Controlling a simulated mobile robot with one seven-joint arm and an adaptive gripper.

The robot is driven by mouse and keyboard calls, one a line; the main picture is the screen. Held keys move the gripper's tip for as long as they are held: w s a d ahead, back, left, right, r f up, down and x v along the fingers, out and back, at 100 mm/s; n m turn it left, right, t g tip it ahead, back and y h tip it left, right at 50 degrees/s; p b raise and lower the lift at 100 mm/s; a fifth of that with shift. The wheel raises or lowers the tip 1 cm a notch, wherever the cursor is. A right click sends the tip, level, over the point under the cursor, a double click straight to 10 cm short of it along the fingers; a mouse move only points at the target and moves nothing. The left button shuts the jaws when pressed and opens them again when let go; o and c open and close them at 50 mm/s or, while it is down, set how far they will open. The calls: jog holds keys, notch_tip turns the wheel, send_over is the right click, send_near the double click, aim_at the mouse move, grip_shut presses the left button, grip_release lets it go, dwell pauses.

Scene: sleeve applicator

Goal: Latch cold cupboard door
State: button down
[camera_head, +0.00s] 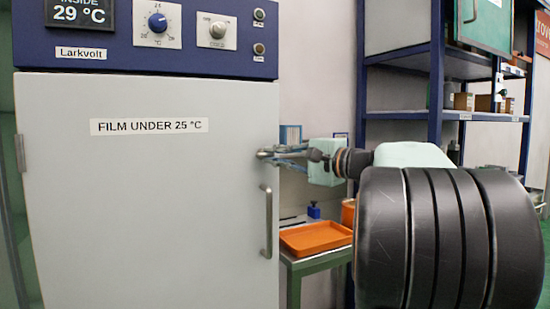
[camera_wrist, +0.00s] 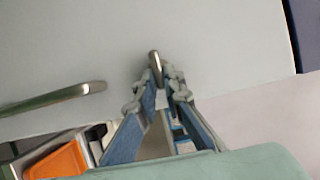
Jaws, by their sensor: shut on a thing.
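The cold cupboard door (camera_head: 140,210) is pale grey, labelled "FILM UNDER 25 °C", and looks closed or nearly closed beneath the blue control panel. Its upright bar handle (camera_head: 267,222) is at the right edge and also shows in the wrist view (camera_wrist: 55,97). A small metal latch lever (camera_wrist: 154,60) sits above the handle at the same edge. My gripper (camera_wrist: 158,80) is shut on the lever, its fingertips one on each side of it. In the head view my gripper (camera_head: 270,153) reaches the door edge from the right. The fingers partly hide the lever.
The blue control panel (camera_head: 120,58) reads 29 °C inside. An orange tray (camera_head: 315,237) lies on a small table right of the cupboard, below my arm. Blue-framed shelving (camera_head: 437,70) with boxes stands behind at the right.

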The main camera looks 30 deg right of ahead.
jog(key=shift+r, duration=0.1)
dwell(0.3)
jog(key=c, duration=2)
grip_release()
jog(key=shift+c, duration=0.2)
jog(key=shift+d, duration=0.1)
jog(key=v, duration=1.2)
